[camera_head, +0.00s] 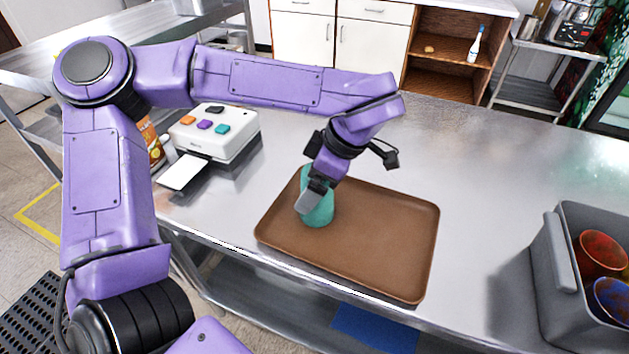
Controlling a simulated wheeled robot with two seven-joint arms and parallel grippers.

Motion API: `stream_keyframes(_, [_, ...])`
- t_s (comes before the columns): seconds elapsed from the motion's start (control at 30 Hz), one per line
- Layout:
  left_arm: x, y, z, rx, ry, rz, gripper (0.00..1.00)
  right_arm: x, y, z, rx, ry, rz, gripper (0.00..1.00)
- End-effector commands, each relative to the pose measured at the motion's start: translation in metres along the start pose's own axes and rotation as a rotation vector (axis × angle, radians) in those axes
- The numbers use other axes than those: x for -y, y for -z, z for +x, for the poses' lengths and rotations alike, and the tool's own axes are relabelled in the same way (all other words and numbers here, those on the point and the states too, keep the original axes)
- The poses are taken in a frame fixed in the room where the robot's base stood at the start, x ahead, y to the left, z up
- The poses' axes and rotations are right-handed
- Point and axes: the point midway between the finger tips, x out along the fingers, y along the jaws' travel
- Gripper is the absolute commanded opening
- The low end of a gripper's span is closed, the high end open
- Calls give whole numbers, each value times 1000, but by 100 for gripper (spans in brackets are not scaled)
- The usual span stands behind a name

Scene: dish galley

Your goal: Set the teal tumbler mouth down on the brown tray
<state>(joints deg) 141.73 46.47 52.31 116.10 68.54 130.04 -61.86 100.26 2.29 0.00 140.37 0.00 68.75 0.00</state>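The teal tumbler (321,214) is over the left part of the brown tray (375,240), its lower end at or very near the tray floor. It looks roughly upright, with its wider end down; its mouth is not visible. My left gripper (308,200) reaches in from above and behind. One grey finger lies across the tumbler's near side, and the gripper looks shut on it. The other finger is hidden, and the wrist covers part of the tumbler's upper right. My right gripper is not in view.
A white device with coloured buttons (228,134) stands on the steel counter (480,160) left of the tray. An orange container (151,143) is partly behind my arm. A grey bin (561,285) with red and blue cups stands at the right. Counter between tray and bin is clear.

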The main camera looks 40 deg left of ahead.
Motion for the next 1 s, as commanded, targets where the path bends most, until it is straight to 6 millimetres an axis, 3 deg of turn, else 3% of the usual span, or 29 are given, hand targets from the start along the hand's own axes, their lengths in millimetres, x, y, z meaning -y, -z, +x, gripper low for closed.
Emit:
stream_keyframes(0.4, [0,0,-96,0,-5,-2,92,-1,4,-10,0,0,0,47])
stream_keyframes(0.5, [0,0,-112,-1,-3,-2,92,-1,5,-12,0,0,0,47])
stream_keyframes(0.63, [0,0,-120,0,-2,0,92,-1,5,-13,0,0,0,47])
stream_keyframes(1.0, [0,0,-120,0,-1,0,92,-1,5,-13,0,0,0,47])
